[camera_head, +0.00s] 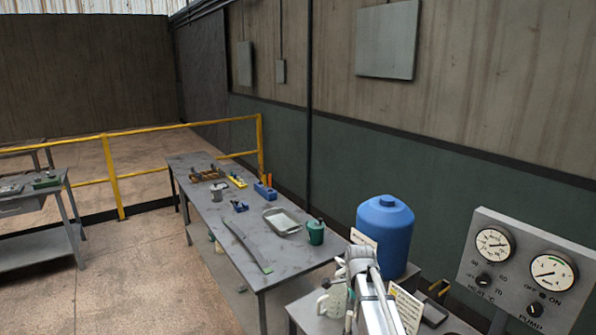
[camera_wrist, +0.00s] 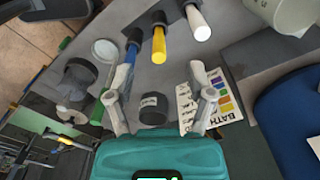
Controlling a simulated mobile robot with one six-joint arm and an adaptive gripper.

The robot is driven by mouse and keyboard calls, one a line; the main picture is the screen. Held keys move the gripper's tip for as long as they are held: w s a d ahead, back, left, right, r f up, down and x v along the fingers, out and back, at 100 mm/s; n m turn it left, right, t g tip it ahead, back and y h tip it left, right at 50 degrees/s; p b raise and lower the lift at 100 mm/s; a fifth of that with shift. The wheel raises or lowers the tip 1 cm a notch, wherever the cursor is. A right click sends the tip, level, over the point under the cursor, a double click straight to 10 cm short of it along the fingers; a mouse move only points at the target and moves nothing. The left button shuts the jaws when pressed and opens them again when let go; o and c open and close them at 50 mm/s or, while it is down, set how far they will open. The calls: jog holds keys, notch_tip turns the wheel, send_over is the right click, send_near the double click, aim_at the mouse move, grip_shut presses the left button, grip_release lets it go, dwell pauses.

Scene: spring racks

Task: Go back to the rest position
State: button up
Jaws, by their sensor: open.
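My gripper (camera_wrist: 160,112) is open in the wrist view, its two fingers apart on either side of a small dark cylinder with a label (camera_wrist: 153,108). The cylinder appears to be below the fingers on the grey surface; I cannot tell the exact gap. In the head view my arm (camera_head: 368,285) reaches over the near bench at the lower right. The fingertips cannot be made out there.
A blue tank (camera_head: 385,235) stands close to my arm, with a gauge panel (camera_head: 530,270) at right. Blue, yellow (camera_wrist: 158,45) and white (camera_wrist: 198,22) rods lie near the gripper. A long table (camera_head: 215,225) with a tray and several items stands beyond. Open floor lies left.

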jog(key=s+f+n+b, duration=0.4)
jog(key=s+n, duration=0.4)
jog(key=s, duration=0.1)
jog(key=s+f+n+b, duration=0.4)
jog(key=s+n, duration=0.5)
jog(key=shift+s+a+f+n, duration=0.25)
jog(key=shift+s+n, duration=0.05)
jog(key=shift+s, duration=0.05)
